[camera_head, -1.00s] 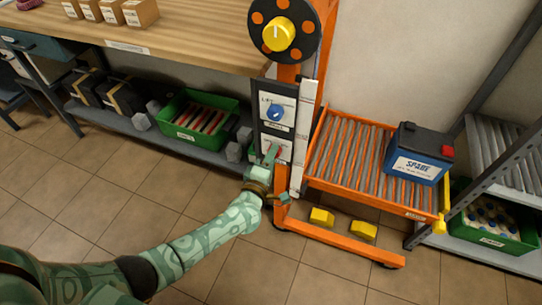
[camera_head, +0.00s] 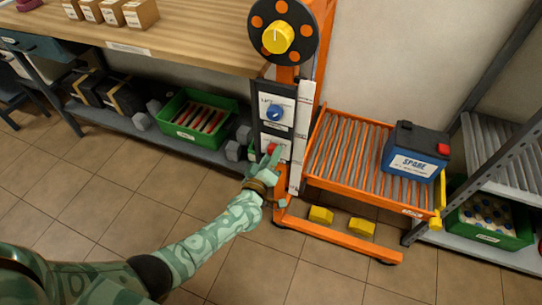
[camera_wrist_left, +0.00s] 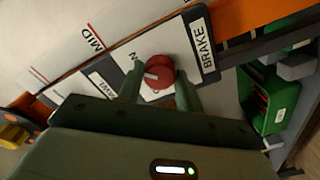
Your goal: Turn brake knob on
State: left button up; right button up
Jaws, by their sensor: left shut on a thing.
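The red brake knob (camera_head: 272,149) sits on the lower white plate of the dark control panel on the orange lift's post. In the left wrist view the red knob (camera_wrist_left: 160,70) has a white mark pointing left, beside a plate reading BRAKE (camera_wrist_left: 204,50). My left gripper (camera_head: 268,160) is at the knob, shut on it, with one finger on either side in the wrist view (camera_wrist_left: 160,88). The lettering around the knob is partly hidden by the fingers. My right gripper is not in view.
A blue knob (camera_head: 275,112) sits just above on the panel, and a yellow knob on a black disc (camera_head: 278,38) higher up. A roller platform (camera_head: 340,150) holds a blue battery (camera_head: 415,155). A workbench (camera_head: 190,40) stands left. Floor in front is clear.

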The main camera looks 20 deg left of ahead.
pick_arm(q)
jog(key=shift+s+d+f, duration=0.1)
jog(key=shift+f, duration=0.1)
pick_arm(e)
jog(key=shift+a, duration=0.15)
pick_arm(q)
jog(key=o, duration=1)
jog(key=shift+r, duration=0.1)
jog(key=s+p, duration=0.1)
jog(key=s, duration=0.4)
jog(key=s+p, duration=0.2)
jog(key=s, duration=0.4)
jog(key=s+p, duration=0.2)
jog(key=s, duration=0.3)
jog(key=shift+s+a, duration=0.15)
jog(key=shift+a, duration=0.15)
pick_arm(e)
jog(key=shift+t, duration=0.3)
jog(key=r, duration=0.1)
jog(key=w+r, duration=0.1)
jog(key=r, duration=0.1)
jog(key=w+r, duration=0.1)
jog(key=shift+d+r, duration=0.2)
